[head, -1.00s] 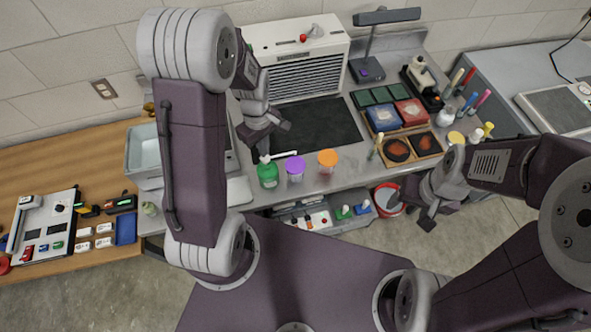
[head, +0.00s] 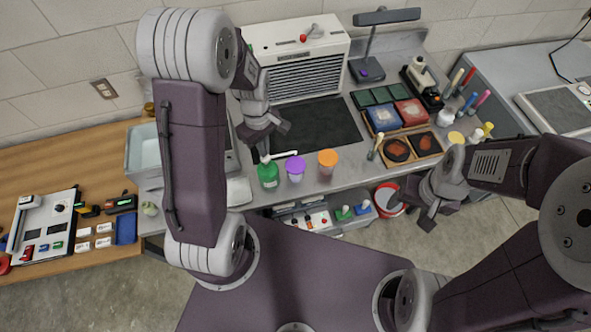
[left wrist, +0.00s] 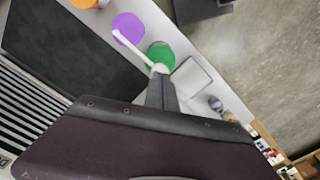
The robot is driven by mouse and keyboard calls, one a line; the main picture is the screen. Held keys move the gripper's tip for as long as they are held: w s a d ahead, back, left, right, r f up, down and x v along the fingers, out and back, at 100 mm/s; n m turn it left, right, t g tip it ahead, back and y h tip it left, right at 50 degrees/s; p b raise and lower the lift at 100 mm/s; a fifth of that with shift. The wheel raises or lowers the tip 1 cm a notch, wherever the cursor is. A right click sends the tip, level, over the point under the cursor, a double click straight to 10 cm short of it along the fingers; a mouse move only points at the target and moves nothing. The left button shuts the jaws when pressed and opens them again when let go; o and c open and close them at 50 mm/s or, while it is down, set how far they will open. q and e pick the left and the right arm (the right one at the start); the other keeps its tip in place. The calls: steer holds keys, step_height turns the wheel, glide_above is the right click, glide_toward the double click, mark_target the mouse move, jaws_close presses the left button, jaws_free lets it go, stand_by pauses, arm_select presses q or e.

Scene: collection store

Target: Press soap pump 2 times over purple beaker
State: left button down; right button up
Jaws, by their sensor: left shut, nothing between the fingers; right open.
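The green soap bottle (head: 268,176) stands upright near the counter's front edge. Its white pump spout (head: 284,155) points right, reaching over the purple beaker (head: 295,172), which is just right of the bottle. My left gripper (head: 263,153) is shut and empty, pointing down at the pump head. In the left wrist view its fingertips (left wrist: 160,72) overlap the pump head, above the green bottle (left wrist: 160,54), with the spout (left wrist: 133,48) reaching over the purple beaker (left wrist: 127,28). I cannot tell whether they touch. My right gripper (head: 428,218) is open and empty, off the counter's front.
An orange-topped beaker (head: 328,163) stands right of the purple one. A dark mat (head: 318,125) lies behind them. A wooden tray with dark red dishes (head: 411,148) is further right. A red-rimmed bucket (head: 389,199) stands on the floor.

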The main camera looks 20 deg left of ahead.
arm_select(q)
steer(key=shift+f, duration=0.1)
stand_by(0.3)
steer(key=shift+f+b, duration=1.15)
steer(key=shift+f, duration=0.3)
steer(key=shift+r, duration=0.1)
steer(key=shift+r+p, duration=1.45)
steer(key=shift+f, duration=0.2)
